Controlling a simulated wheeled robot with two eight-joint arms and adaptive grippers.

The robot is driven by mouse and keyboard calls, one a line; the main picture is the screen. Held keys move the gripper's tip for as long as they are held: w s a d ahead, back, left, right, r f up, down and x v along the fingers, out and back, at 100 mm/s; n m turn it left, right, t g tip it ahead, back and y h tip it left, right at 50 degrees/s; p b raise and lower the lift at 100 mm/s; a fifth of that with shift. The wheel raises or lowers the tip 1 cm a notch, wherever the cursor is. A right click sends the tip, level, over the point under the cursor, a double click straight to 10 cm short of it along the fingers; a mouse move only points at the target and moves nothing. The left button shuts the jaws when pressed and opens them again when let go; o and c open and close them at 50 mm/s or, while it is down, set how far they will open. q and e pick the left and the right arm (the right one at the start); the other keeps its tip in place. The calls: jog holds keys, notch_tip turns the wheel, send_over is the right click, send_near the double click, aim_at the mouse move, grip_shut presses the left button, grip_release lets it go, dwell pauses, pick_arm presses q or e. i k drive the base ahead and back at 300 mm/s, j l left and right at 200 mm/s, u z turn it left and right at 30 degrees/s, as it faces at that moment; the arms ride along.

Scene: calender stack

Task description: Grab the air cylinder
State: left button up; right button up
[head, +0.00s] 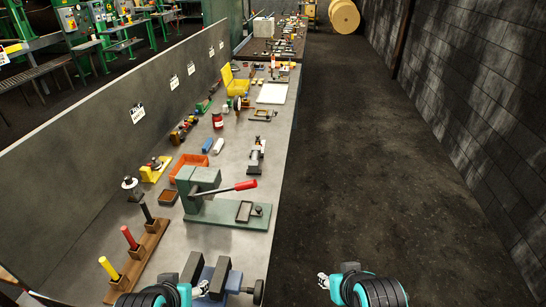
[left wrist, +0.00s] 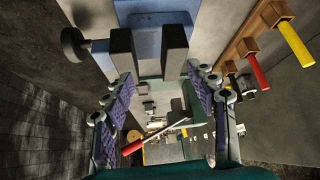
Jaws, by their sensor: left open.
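I cannot tell for certain which object is the air cylinder. A small grey metallic piece (head: 256,155) with a rounded body stands mid-bench in the head view. A blue cylinder (head: 207,145) and a white cylinder (head: 219,146) lie to its left. My left gripper (head: 196,288) is at the near end of the bench, beside the blue vise. In the left wrist view my left gripper (left wrist: 160,76) is open, with nothing between its purple-padded fingers. My right gripper (head: 323,282) is over the floor right of the bench, apart from any object; its jaws are too small to read.
A blue vise (head: 207,274) with dark jaws stands at the near edge. A green press (head: 228,211) with a red-tipped lever stands beyond it. A wooden rack (head: 143,255) with coloured handles, an orange bin (head: 188,166) and a wall panel (head: 100,120) line the left. The right floor is clear.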

aim_at(258, 152)
jog(key=i+l+u, duration=0.2)
jog(key=l, duration=0.5)
jog(key=l+u, duration=0.2)
jog(key=l, duration=0.5)
jog(key=i+l+u, duration=0.15)
jog(key=i+l, duration=0.15)
jog(key=i+l+u, duration=0.35)
jog(key=i+l, duration=0.2)
jog(key=l, duration=0.15)
jog(key=i+l+u, duration=0.2)
jog(key=l, duration=0.2)
jog(key=i+l+u, duration=0.15)
jog(key=l, duration=0.25)
jog(key=i+l+u, duration=0.2)
jog(key=i+l, duration=0.4)
jog(key=i, duration=0.05)
